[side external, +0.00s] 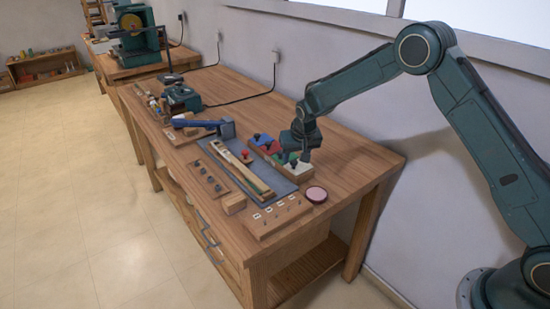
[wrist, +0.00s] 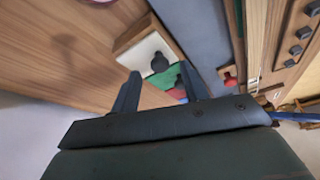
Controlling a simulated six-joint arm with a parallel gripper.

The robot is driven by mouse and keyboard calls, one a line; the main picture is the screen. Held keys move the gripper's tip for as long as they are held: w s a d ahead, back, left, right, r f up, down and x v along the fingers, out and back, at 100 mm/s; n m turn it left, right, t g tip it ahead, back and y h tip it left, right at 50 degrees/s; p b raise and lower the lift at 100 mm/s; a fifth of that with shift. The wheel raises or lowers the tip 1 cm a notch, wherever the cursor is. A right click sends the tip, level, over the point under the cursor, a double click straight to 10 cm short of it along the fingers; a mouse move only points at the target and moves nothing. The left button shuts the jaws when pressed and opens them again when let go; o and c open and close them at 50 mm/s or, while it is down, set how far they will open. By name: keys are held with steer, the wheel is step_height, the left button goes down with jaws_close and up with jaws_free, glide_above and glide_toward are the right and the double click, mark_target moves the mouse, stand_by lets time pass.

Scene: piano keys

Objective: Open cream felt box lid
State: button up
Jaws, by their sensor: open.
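The cream felt lid (wrist: 141,50) lies flat on its small wooden box in the wrist view, with a black knob (wrist: 160,62) on top. In the side external view the cream lid (side external: 301,170) is at the near end of a row of felt-topped boxes. My gripper (wrist: 158,69) is open and empty, with the knob showing between its two fingertips. In the side external view my gripper (side external: 300,157) is low over the cream and green lids and hides part of them. I cannot tell whether the fingers touch the knob.
Beside the cream lid are a green lid (wrist: 160,77), a red lid (side external: 271,148) and a blue lid (side external: 261,139). A grey mat (side external: 222,166) bears a long wooden piece. A round pink-topped tin (side external: 316,194) stands near the bench's right edge. Bare bench lies right of the boxes.

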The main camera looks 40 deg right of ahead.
steer(key=shift+x, duration=0.9)
jaws_close()
